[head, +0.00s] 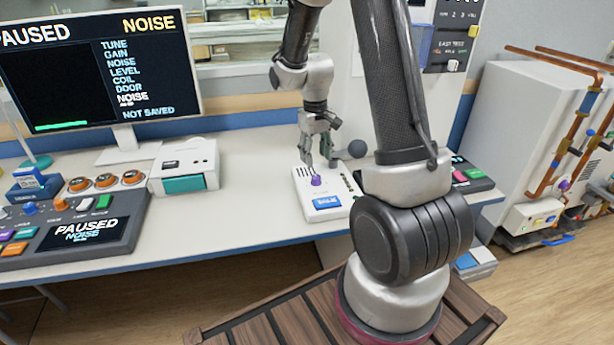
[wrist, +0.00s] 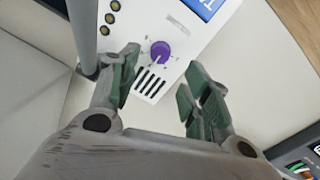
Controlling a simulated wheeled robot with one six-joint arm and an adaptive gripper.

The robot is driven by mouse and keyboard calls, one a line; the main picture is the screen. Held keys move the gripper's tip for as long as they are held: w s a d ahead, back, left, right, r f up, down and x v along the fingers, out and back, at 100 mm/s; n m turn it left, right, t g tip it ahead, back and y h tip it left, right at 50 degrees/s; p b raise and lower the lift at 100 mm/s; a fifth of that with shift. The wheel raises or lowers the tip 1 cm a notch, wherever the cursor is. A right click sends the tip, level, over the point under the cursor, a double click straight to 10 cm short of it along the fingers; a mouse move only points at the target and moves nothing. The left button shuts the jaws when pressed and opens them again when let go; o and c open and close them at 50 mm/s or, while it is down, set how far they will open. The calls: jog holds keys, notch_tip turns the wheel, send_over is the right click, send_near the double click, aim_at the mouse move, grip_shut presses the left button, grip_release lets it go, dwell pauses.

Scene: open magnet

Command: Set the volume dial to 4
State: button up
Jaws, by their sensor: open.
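The volume dial appears to be a small purple knob (head: 316,181) on a white box (head: 303,207) with a blue label, standing on the bench. In the wrist view the purple knob (wrist: 160,51) has small marks around it, too small to read, and dark slots below it. My gripper (head: 322,163) is over the far part of the white box, close to the knob. In the wrist view the open fingers (wrist: 158,85) stand apart, with the knob beyond the gap between their tips. Nothing is between the fingers. I cannot tell which mark the knob points to.
A monitor (head: 100,70) reading PAUSED and NOISE stands at the left. A control console (head: 72,235) and a white device (head: 185,165) are on the bench left of the box. A dark ball (head: 357,149) lies behind the box. Bench (head: 240,215) is clear left of the box.

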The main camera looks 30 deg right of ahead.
aim_at(316, 177)
notch_tip(316, 177, down, 8)
jog(key=shift+d, duration=0.1)
dwell(0.4)
jog(key=c, duration=1)
